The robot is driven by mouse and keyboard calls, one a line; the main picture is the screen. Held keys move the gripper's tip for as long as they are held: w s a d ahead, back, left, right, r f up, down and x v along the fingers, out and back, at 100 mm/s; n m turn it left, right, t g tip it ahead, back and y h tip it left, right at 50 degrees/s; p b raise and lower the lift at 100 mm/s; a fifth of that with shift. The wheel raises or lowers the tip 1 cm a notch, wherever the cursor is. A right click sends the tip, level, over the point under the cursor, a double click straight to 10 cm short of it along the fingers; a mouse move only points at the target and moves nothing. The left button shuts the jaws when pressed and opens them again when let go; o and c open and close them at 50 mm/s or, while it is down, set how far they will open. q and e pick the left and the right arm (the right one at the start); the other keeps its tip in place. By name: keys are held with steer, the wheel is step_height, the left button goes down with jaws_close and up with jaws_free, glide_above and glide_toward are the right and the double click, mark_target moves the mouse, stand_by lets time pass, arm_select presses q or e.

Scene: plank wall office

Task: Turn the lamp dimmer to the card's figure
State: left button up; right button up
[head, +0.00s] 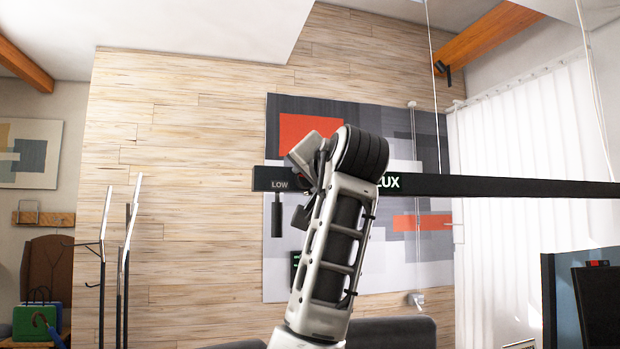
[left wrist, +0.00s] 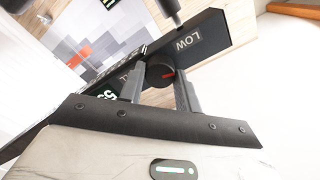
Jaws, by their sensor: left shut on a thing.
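A round black dimmer knob (left wrist: 157,74) with a red pointer line shows in the left wrist view, on the dark hanging lamp bar. My left gripper (left wrist: 160,80) has one finger on each side of the knob and is shut on it. The bar (head: 510,187) crosses the head view, with "LOW" at its left end and "LUX" further right. In the head view my left arm hides the knob and most of the gripper. No card is clearly readable.
A dark cylinder (head: 277,218) hangs under the bar's left end. Thin cables (head: 435,90) hold the bar up. A coat stand (head: 123,245) is at the left and a dark screen (head: 596,300) at the lower right. A patterned panel hangs on the plank wall (head: 190,160) behind.

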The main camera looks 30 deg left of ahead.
arm_select(q)
steer(key=shift+f+n, duration=0.15)
steer(key=shift+n, duration=0.45)
steer(key=o, duration=1)
arm_select(e)
steer(key=shift+d, duration=0.1)
arm_select(q)
steer(key=shift+s+d, duration=0.1)
steer(key=b+v, duration=0.4)
steer(key=v, duration=1.1)
steer(key=shift+s+d, duration=0.25)
steer(key=shift+d, duration=0.05)
arm_select(e)
steer(key=shift+w+a+f+y, duration=0.1)
steer(key=shift+a+f+y, duration=0.1)
steer(key=shift+f, duration=0.3)
steer(key=shift+a+f+y, duration=0.1)
steer(key=shift+a+f, duration=0.05)
steer(key=shift+f, duration=0.3)
